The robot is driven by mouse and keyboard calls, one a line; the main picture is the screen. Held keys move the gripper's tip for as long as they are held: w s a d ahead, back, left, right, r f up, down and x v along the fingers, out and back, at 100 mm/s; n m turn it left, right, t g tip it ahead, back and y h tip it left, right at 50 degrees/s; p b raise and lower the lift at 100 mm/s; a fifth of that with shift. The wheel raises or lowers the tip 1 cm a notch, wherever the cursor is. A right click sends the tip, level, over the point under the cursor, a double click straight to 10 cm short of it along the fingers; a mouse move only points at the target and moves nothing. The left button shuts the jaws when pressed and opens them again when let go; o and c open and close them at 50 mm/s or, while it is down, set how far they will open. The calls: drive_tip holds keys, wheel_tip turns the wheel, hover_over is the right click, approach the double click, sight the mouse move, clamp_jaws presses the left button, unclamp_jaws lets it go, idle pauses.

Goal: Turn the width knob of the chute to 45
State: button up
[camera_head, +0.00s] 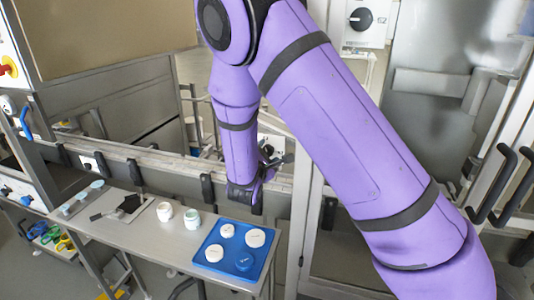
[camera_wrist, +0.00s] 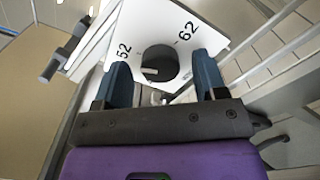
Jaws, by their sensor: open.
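In the wrist view a white dial plate (camera_wrist: 110,48) carries the printed numbers 52 and 62. A dark round knob (camera_wrist: 160,56) sits at its middle, between and just beyond my fingertips. My gripper (camera_wrist: 161,64) is open, with one blue-grey finger on each side of the knob. I cannot tell whether either finger touches it. In the head view my gripper (camera_head: 276,156) is small, beside the rail behind the table, and the dial there is hidden or too small to read.
A grey table (camera_head: 140,235) holds a blue tray (camera_head: 212,268) with several round lids, two small jars (camera_head: 192,219) and utensils. A metal conveyor rail (camera_head: 150,160) runs behind it. Another black knob (camera_head: 360,18) is on a white panel at the top. Black door handles (camera_head: 515,185) are at right.

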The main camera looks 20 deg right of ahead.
drive_tip(key=shift+w+d, duration=0.25)
drive_tip(key=shift+w, duration=0.1)
drive_tip(key=c, duration=0.9)
